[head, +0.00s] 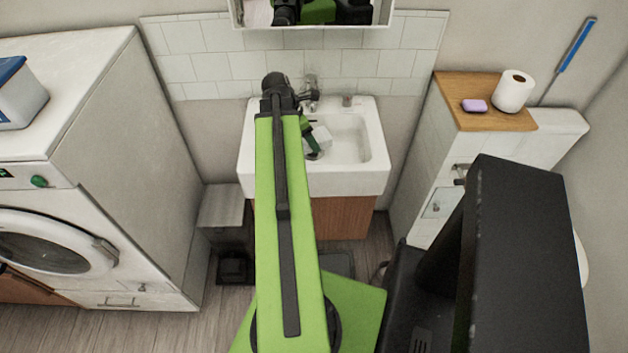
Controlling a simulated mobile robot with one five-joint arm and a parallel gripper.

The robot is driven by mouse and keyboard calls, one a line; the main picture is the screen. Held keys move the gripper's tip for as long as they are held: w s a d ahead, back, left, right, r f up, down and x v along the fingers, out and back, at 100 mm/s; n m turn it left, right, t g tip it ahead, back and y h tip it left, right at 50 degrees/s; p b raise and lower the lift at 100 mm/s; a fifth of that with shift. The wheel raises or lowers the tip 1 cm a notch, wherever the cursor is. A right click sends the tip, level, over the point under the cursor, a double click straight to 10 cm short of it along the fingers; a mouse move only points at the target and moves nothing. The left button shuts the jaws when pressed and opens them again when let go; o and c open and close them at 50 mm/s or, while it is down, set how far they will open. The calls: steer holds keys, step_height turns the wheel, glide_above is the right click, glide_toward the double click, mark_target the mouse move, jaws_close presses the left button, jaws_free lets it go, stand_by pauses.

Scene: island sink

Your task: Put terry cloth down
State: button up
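My gripper (312,147) is over the left part of the white sink basin (366,150), at the far end of my green arm. It is small in the view and partly hidden by the arm. A small whitish piece (322,136) shows right beside the gripper, over the basin. It may be the terry cloth, but it is too small to be sure. I cannot tell whether the gripper holds it or whether the fingers are open or shut.
A faucet (309,98) stands behind the basin. A washing machine (60,240) is on the left, with a box (20,98) on top. At right, a wooden-topped cabinet (455,95) bears purple soap (474,106) and a paper roll (513,91). A grey bin (222,206) stands left of the sink.

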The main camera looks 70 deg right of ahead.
steer(key=shift+s+d+f, duration=0.2)
steer(key=shift+s+f, duration=0.1)
steer(key=shift+f, duration=0.05)
steer(key=b, duration=1)
glide_toward(312, 159)
steer(key=s+f, duration=0.1)
steer(key=f, duration=0.1)
steer(key=s+f, duration=0.1)
steer(key=f, duration=0.1)
steer(key=s+f, duration=0.1)
steer(key=f, duration=0.1)
steer(key=shift+s+a, duration=0.25)
steer(key=shift+s, duration=0.15)
steer(key=o, duration=1.2)
steer(key=shift+r, duration=0.1)
steer(key=shift+r+p, duration=0.2)
steer(key=shift+p, duration=0.15)
steer(key=p+v, duration=1)
steer(key=v, duration=0.1)
steer(key=shift+r+p, duration=0.25)
steer(key=shift+p, duration=0.05)
steer(key=shift+w+a+r, duration=0.1)
steer(key=shift+a+r, duration=0.05)
steer(key=shift+r, duration=0.05)
steer(key=shift+f, duration=0.1)
